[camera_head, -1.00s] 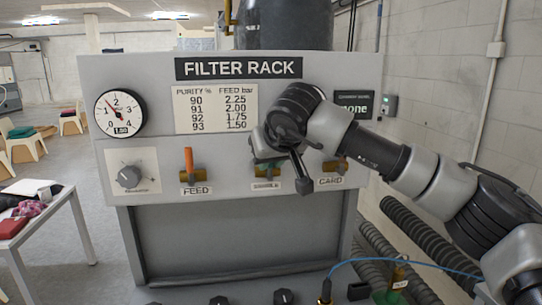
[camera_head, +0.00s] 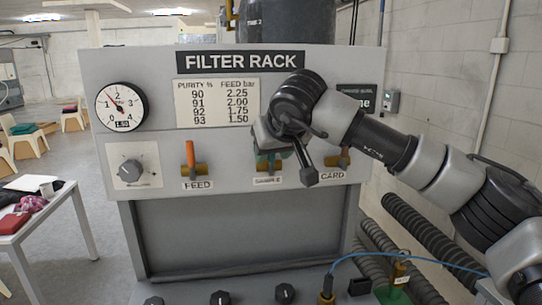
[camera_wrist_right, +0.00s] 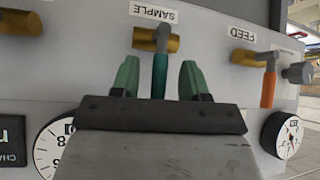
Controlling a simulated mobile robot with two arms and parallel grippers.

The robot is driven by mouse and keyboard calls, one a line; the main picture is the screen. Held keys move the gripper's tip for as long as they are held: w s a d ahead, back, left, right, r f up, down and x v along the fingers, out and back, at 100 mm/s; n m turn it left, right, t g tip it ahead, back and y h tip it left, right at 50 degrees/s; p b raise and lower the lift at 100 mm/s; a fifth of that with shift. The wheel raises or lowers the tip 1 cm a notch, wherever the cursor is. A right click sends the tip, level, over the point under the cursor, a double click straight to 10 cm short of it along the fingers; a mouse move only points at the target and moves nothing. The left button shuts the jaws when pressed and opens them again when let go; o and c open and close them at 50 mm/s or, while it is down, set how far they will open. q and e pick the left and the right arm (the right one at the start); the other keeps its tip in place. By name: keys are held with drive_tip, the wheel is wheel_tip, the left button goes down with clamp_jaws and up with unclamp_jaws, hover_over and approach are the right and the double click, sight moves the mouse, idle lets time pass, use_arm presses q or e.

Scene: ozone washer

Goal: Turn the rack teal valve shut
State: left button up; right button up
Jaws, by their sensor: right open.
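The teal valve lever (camera_wrist_right: 160,75) stands on a brass body (camera_wrist_right: 157,40) under the SAMPLE label in the right wrist view, which shows the panel upside down. In the head view the SAMPLE valve's brass body (camera_head: 264,168) shows low on the panel, with most of its lever hidden by my right gripper (camera_head: 267,150). My right gripper (camera_wrist_right: 159,80) is open, with one green finger on each side of the teal lever. A gap shows on both sides of the lever. My left gripper is not in view.
The orange FEED lever (camera_head: 190,153) stands upright to the left, and the CARD valve (camera_head: 338,162) is to the right. A pressure gauge (camera_head: 121,107) and a regulator knob (camera_head: 131,171) are at the panel's left. Black knobs (camera_head: 285,293) and a blue hose (camera_head: 405,259) are below.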

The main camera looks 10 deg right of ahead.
drive_tip(key=b+v, duration=0.2)
drive_tip(key=v, duration=0.7)
drive_tip(key=shift+s+b, duration=0.25)
drive_tip(key=shift+b, duration=0.15)
